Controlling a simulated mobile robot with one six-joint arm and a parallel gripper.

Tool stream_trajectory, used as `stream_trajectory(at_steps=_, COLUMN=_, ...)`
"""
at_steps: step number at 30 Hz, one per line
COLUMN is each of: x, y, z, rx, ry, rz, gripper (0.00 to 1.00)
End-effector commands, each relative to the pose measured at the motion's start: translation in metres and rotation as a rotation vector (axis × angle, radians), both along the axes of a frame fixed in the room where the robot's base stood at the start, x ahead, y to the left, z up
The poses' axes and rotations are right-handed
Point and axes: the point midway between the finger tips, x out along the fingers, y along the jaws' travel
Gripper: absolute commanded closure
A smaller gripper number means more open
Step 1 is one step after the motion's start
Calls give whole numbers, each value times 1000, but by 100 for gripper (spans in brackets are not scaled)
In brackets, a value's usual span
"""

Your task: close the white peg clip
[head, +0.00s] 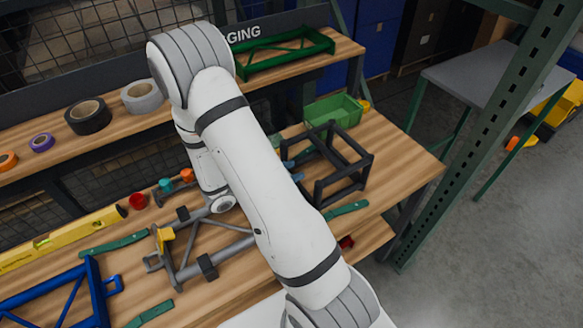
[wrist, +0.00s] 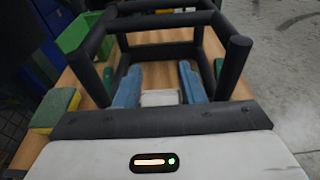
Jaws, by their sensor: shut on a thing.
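The white peg clip (wrist: 160,97) is a small pale block between my two blue fingers in the wrist view, low at the near side of the black tote frame. My gripper (wrist: 158,76) has a finger on each side of it and is shut on it. Whether the clip is fully closed cannot be told. The black tote frame (wrist: 165,52) is an open frame of dark bars. It also stands on the bench in the head view (head: 345,187), where my arm hides the clip and most of my gripper.
A green bin (head: 333,110) stands behind the black frame, and a green and yellow sponge (wrist: 55,110) lies left of it in the wrist view. A green strip (head: 346,210) lies in front. A grey frame (head: 205,265) and a blue frame (head: 60,300) lie to the left.

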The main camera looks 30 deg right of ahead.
Motion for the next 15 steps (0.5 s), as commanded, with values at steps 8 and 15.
stream_trajectory(at_steps=8, x=1, y=-13, z=-10, rx=259, ry=4, rz=-1, gripper=87)
stream_trajectory(at_steps=15, x=1, y=-20, z=-21, rx=480, ry=10, rz=0, gripper=87)
